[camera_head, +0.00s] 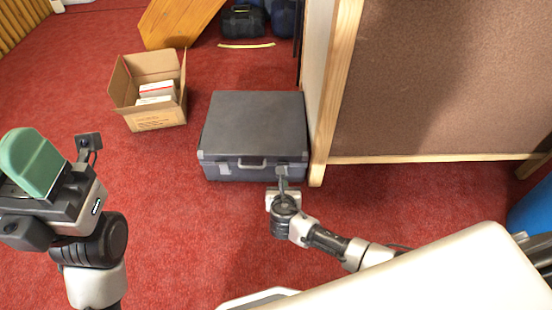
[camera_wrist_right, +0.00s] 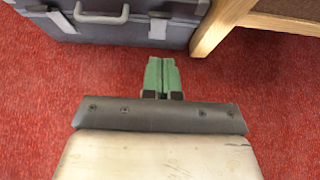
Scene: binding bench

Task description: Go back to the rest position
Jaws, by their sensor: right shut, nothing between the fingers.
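My right gripper (camera_head: 282,177) is low in front of the grey case, near its right latch. In the right wrist view its green fingers (camera_wrist_right: 162,74) are together with nothing between them. A gap of red carpet shows between the fingertips and the case there. My left gripper (camera_head: 32,160) is raised at the left edge of the head view. Its green fingers are seen side-on, so I cannot tell whether they are apart. The grey case (camera_head: 253,120) lies flat on the floor with its lid down and its handle facing me. Its front also shows in the right wrist view (camera_wrist_right: 130,32).
A brown panel with a wooden frame (camera_head: 322,130) stands close to the case's right side. An open cardboard box (camera_head: 158,121) with white items is to the left. Dark bags (camera_head: 243,22) lie at the back. Red carpet is clear between box and case.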

